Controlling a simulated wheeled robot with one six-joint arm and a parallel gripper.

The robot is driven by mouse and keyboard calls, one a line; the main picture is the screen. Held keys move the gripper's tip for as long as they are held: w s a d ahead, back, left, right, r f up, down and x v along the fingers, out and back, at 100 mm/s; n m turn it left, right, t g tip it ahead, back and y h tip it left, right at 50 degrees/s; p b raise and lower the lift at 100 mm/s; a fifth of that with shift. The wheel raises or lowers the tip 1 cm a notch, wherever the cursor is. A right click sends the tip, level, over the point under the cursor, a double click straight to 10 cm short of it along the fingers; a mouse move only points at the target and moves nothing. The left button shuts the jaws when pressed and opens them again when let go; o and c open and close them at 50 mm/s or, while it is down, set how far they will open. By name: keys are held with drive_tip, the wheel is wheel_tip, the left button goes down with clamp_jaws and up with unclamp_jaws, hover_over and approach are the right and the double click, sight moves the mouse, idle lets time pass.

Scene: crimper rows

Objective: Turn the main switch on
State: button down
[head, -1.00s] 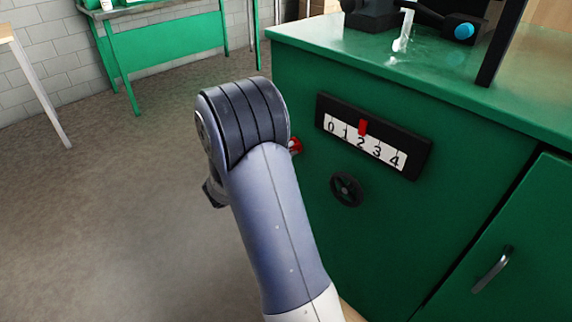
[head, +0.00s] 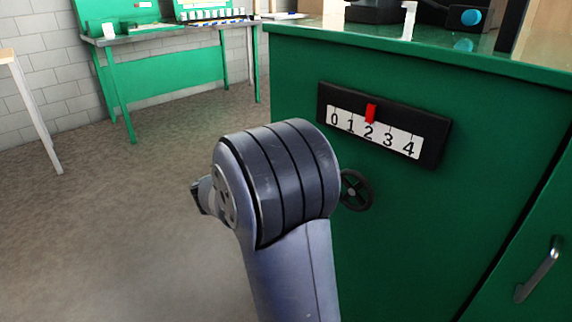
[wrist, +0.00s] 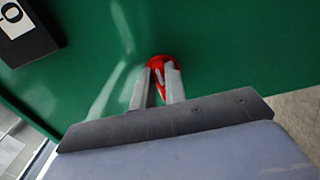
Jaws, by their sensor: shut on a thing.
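The main switch is a red round knob (wrist: 157,61) with a pale mark, on the green cabinet's front face in the wrist view. My gripper (wrist: 162,74) has its two fingers closed on either side of the knob and holds it. In the head view my arm hides both the switch and the gripper. I cannot tell from the pale mark whether the switch is on or off.
The green cabinet (head: 300,75) carries a black scale (head: 436,140) numbered 0 to 4 with a red pointer (head: 371,112) near 2. A black handwheel (head: 357,190) sits below it, partly behind my arm. A door handle (head: 540,270) is at right.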

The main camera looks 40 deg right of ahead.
drive_tip(key=shift+f, duration=0.1)
idle(0.3)
drive_tip(key=c, duration=1.4)
unclamp_jaws()
drive_tip(key=shift+c, duration=0.2)
drive_tip(key=s+a+p, duration=0.1)
drive_tip(key=a+p, duration=0.1)
drive_tip(key=a, duration=0.8)
drive_tip(key=shift+s+a, duration=0.3)
drive_tip(key=shift+a, duration=0.05)
drive_tip(key=w+d+b, duration=0.1)
drive_tip(key=d, duration=0.9)
drive_tip(key=shift+w+d+b, duration=0.3)
drive_tip(key=shift+d+b, duration=0.05)
